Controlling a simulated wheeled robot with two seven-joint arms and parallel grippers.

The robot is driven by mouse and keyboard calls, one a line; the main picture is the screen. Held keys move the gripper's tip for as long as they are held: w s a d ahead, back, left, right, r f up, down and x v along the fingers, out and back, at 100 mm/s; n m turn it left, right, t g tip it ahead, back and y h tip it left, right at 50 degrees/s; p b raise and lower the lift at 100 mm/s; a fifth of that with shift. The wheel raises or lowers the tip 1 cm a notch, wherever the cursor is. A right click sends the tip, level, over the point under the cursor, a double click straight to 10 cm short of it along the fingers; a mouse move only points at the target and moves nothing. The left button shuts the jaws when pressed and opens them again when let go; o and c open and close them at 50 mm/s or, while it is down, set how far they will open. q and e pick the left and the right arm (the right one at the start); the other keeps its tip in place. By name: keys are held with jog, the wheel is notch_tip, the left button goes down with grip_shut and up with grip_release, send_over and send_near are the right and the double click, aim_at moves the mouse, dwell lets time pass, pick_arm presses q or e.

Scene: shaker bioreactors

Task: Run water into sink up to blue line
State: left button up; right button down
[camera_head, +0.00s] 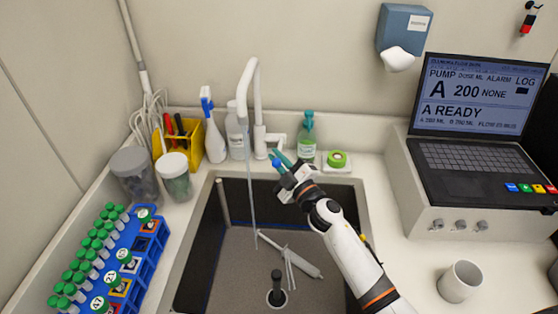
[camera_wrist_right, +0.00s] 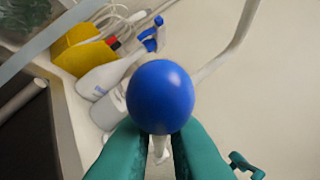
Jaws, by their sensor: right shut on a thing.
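The white tap (camera_head: 254,75) stands behind the sink (camera_head: 201,187), and a thin stream of water (camera_head: 250,190) falls from its spout into the sink. My right gripper (camera_head: 281,164) is above the back right of the sink. Its green fingers (camera_wrist_right: 160,150) are shut on a blue ball knob (camera_wrist_right: 160,97), which also shows in the head view (camera_head: 276,163). A thin blue line (camera_head: 208,270) shows faintly low on the dark left sink wall. A black plug-like post (camera_head: 277,291) stands on the sink floor. The water level is hard to make out. My left gripper is not in view.
White tools (camera_head: 290,258) lie in the sink. A blue tube rack (camera_head: 135,270) and two jars (camera_head: 174,176) stand left. Bottles (camera_head: 215,138) and a green soap bottle (camera_head: 307,138) stand behind. A laptop (camera_head: 475,125) and a mug (camera_head: 460,281) are right.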

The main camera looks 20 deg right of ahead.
jog(key=c, duration=1.5)
grip_release()
jog(key=shift+a+r, duration=0.15)
jog(key=shift+a, duration=0.15)
jog(key=shift+s, duration=0.1)
jog(key=shift+s+d, duration=0.15)
jog(key=v, duration=1.1)
jog(key=shift+s, duration=0.35)
